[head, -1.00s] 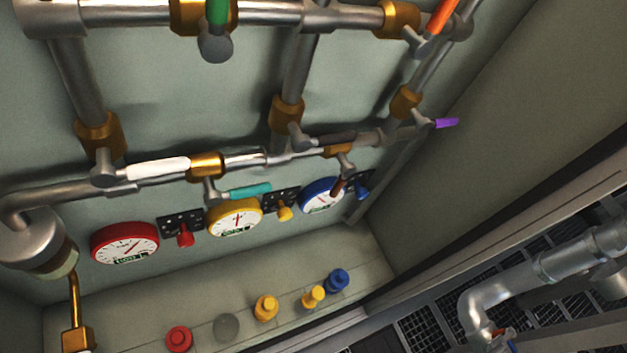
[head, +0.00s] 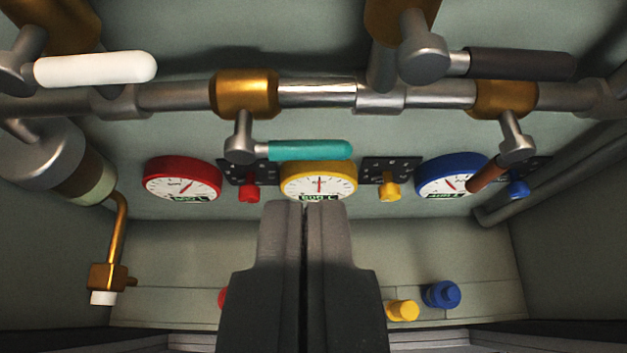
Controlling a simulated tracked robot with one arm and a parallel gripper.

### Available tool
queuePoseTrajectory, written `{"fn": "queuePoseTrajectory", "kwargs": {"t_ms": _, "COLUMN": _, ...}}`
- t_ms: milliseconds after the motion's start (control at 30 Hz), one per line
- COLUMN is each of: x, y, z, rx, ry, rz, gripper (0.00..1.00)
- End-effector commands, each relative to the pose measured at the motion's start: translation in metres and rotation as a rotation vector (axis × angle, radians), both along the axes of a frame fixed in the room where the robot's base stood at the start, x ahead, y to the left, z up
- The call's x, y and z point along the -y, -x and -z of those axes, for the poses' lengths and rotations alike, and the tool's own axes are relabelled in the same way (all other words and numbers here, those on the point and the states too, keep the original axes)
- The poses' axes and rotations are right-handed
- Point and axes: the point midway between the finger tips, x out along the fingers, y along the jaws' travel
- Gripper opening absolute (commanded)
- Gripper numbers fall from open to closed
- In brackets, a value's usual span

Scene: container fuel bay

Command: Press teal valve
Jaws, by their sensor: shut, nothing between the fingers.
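The teal valve handle (head: 310,150) lies level, pointing right from its grey hub under a brass fitting (head: 244,92) on the horizontal pipe. My gripper (head: 304,206) is shut and empty, pointing up at the middle of the view. Its tips show just below the teal handle in the picture, over the lower edge of the yellow gauge (head: 318,178). I see no contact with the handle; the depth between them is hard to tell.
A white handle (head: 95,68) is at upper left and a black handle (head: 520,64) at upper right. A brown handle (head: 486,174) hangs by the blue gauge (head: 445,180). A red gauge (head: 182,182) is left. Yellow (head: 402,310) and blue (head: 440,293) knobs stand on the ledge.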

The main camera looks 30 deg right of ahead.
Motion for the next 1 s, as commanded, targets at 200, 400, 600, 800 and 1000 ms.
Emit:
{"fn": "queuePoseTrajectory", "kwargs": {"t_ms": 200, "x": 0.009, "y": -0.015, "z": 0.014, "rx": -0.004, "ry": -0.003, "rz": 0.000, "gripper": 0.00}}
{"fn": "queuePoseTrajectory", "kwargs": {"t_ms": 400, "x": 0.020, "y": -0.033, "z": 0.028, "rx": -0.004, "ry": -0.003, "rz": 0.000, "gripper": 0.00}}
{"fn": "queuePoseTrajectory", "kwargs": {"t_ms": 600, "x": 0.031, "y": -0.051, "z": 0.039, "rx": 0.000, "ry": 0.000, "rz": 0.001, "gripper": 0.00}}
{"fn": "queuePoseTrajectory", "kwargs": {"t_ms": 800, "x": 0.042, "y": -0.068, "z": 0.054, "rx": -0.002, "ry": -0.001, "rz": 0.001, "gripper": 0.00}}
{"fn": "queuePoseTrajectory", "kwargs": {"t_ms": 1000, "x": 0.044, "y": -0.072, "z": 0.080, "rx": -0.003, "ry": -0.004, "rz": 0.001, "gripper": 0.00}}
